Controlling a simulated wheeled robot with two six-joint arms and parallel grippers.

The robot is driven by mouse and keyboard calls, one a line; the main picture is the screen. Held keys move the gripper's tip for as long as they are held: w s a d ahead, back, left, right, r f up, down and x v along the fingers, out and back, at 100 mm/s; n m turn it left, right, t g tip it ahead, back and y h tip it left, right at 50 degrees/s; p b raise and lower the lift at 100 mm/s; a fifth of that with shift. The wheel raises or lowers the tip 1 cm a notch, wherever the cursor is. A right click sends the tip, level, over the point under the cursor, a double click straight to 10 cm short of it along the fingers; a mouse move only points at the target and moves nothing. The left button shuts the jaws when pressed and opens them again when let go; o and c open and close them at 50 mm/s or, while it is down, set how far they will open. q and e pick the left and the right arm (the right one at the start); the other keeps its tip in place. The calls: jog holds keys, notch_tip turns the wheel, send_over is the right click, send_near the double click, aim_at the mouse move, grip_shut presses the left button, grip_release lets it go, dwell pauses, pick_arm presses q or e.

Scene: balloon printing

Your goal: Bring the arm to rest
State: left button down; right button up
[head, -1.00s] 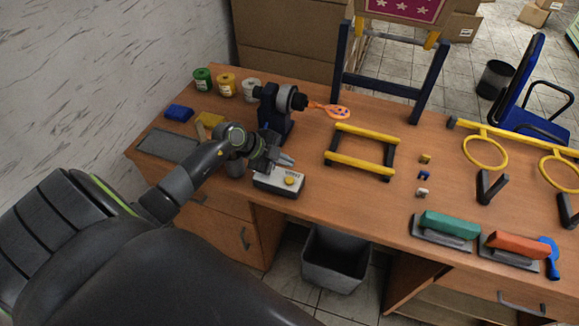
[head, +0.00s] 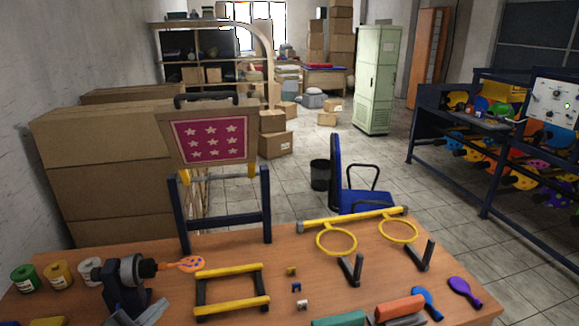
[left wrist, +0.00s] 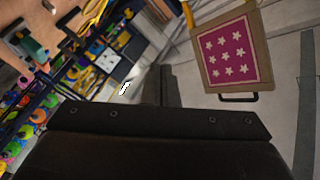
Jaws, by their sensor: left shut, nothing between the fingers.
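My left gripper (head: 146,314) shows at the bottom left edge of the head view, in front of the black balloon-holding machine (head: 122,285). Its grey fingers are shut and empty; most of the arm is below the picture. In the left wrist view, the dark gripper body fills the bottom, and the room appears strongly tilted. My right gripper is in neither view.
The wooden table (head: 345,275) holds paint jars (head: 58,274), a yellow-barred frame (head: 232,291), a yellow ring rack (head: 352,220) and an orange-handled block (head: 400,308). A blue chair (head: 363,198) is beyond the table.

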pick_arm(q)
jog(key=s+a+n+y, duration=0.9)
jog(key=a+n+y, duration=0.1)
jog(key=n+y, duration=0.45)
jog(key=s+d+f+g+h, duration=0.2)
jog(key=s+d+f+g, duration=0.15)
jog(key=s, duration=0.35)
jog(key=s+d+f+g+h, duration=0.1)
jog(key=s+d+f+g, duration=0.2)
jog(key=s+f+g, duration=0.3)
jog(key=s+d+f+g+h, duration=0.2)
jog(key=s+d+f+g, duration=0.1)
jog(key=s, duration=0.5)
notch_tip(320, 180, down, 30)
jog(key=a+g+b, duration=0.2)
jog(key=b, duration=0.5)
jog(key=s+f+b, duration=0.2)
jog(key=s+f, duration=0.5)
jog(key=f, duration=0.3)
jog(key=s+d+f+b, duration=0.1)
jog(key=s+f+b, duration=0.2)
jog(key=s+f, duration=0.4)
notch_tip(320, 180, down, 4)
jog(key=shift+s+g+h, duration=0.35)
jog(key=shift+s+h, duration=0.05)
jog(key=shift+h, duration=0.05)
